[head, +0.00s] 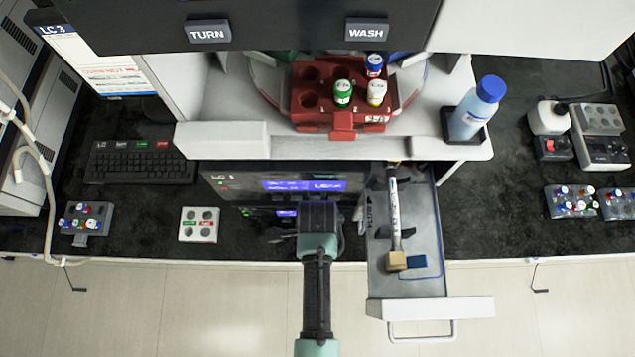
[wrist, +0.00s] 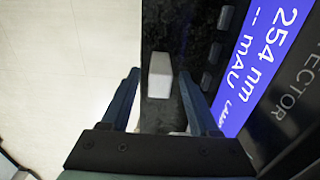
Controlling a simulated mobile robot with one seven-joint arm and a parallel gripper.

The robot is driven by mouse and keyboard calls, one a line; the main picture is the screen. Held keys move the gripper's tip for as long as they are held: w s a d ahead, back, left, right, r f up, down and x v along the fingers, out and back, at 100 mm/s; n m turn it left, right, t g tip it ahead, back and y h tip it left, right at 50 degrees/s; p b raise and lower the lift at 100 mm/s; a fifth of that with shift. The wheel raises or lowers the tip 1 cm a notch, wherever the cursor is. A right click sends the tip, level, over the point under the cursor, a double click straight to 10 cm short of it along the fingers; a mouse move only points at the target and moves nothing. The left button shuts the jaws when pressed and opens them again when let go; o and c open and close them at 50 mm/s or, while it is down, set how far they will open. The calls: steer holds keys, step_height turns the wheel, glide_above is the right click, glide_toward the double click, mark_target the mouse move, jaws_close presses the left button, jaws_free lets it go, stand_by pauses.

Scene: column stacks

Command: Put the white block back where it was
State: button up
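My gripper (head: 318,218) is over the counter's front edge, before the instrument with the blue LC display. In the wrist view my gripper (wrist: 160,80) has its two blue fingers apart. The white block (wrist: 160,75) shows between and beyond the fingertips, against a narrow black speckled surface. A gap shows on each side of it, so it is not gripped. I cannot make the block out in the head view, where my gripper and arm cover that area.
An open grey drawer (head: 433,235) juts out at the right, holding a pen-like tool, a tan block (head: 397,262) and a blue block (head: 417,262). A white four-hole plate (head: 199,225) lies on the counter to the left. A red vial rack (head: 343,112) stands above the instrument.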

steer(key=shift+r, duration=0.1)
step_height(320, 180, up, 12)
steer(key=shift+p, duration=0.3)
stand_by(0.7)
